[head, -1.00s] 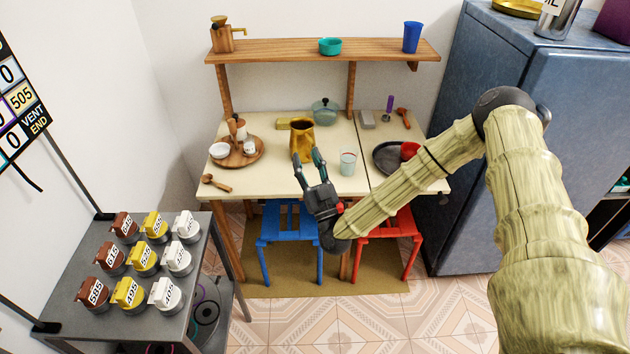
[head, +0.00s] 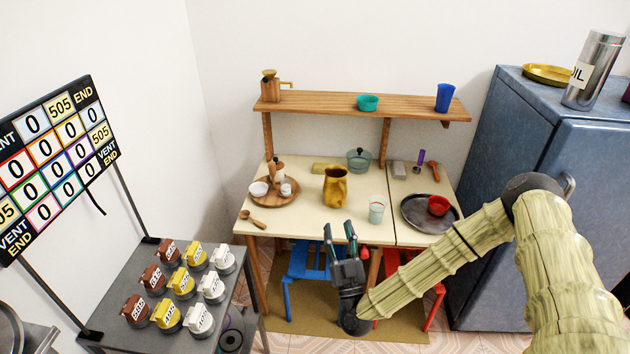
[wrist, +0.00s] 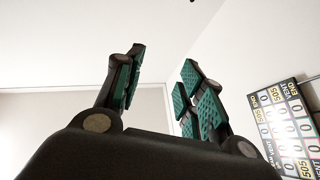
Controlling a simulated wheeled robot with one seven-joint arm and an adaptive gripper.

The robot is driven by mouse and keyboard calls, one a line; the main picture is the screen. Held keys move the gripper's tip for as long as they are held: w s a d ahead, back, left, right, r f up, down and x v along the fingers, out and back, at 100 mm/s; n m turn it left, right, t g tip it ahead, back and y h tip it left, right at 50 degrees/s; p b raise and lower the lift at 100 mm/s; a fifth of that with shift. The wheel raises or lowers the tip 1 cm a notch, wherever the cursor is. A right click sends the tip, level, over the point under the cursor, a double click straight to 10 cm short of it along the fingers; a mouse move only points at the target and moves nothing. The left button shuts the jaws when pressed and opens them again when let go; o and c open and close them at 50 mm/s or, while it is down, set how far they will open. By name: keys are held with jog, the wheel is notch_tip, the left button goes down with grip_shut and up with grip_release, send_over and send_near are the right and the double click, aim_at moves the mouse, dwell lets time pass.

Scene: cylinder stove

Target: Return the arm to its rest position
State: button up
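My gripper (head: 341,233) is in the head view in front of the table's front edge, with its fingers pointing up. Its two fingers stand apart with nothing between them. In the wrist view the green-padded fingers (wrist: 158,88) are also apart and empty, against white wall and ceiling. My arm comes in from the lower right of the head view, bent at an elbow near the blue fridge.
A cream table (head: 310,218) holds a gold pitcher (head: 336,187), a glass (head: 376,210) and a dark tray (head: 413,212). Blue (head: 290,270) and red (head: 436,290) stools stand below. Grey stand (head: 110,338) with numbered cylinders, number board (head: 50,150) and blue fridge (head: 540,120) flank it.

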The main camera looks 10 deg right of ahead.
jog(key=s+a+f+n+g+y, duration=0.25)
jog(key=a+f+g, duration=0.2)
jog(key=f, duration=0.25)
jog(key=s+a+f+n+g+y, duration=0.1)
jog(key=s+a+f+g+y, duration=0.3)
jog(key=a+f, duration=0.2)
jog(key=s+a+f+g+b, duration=0.1)
jog(key=s+f+g, duration=0.6)
jog(key=s+f, duration=0.3)
jog(key=s+d+f+m+g+h, duration=0.2)
jog(key=s+d+g+h, duration=0.1)
jog(key=s+d, duration=0.4)
jog(key=s+d+f+m+g+h+b, duration=0.1)
jog(key=s+d+g, duration=0.5)
jog(key=s, duration=0.8)
notch_tip(320, 180, down, 3)
jog(key=d+m+h, duration=0.1)
jog(key=d+h, duration=0.1)
jog(key=h, duration=0.1)
jog(key=shift+r, duration=0.2)
